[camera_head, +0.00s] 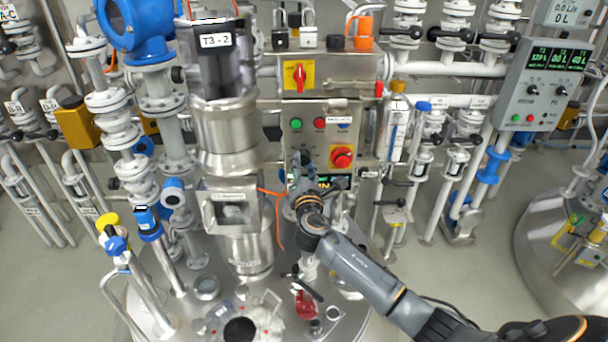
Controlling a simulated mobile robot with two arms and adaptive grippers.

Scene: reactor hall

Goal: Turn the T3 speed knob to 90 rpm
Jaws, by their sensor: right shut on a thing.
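The steel T3 control box (322,112) stands in the middle, on the reactor top. My right arm comes in from the lower right. My right gripper (300,162) is at the lower left of the box front, shut on the T3 speed knob, which the gripper hides. A small display (336,183) with lit digits lies just right of the gripper. It is partly covered by my wrist, and its value cannot be read. My left gripper is not in view.
A red emergency stop (342,157) on yellow sits close right of the gripper. Green (296,124) and red (319,123) buttons are above it. A red-yellow switch (299,74) is higher. The T3-2 column (222,125) stands close left. Another panel (541,88) is at right.

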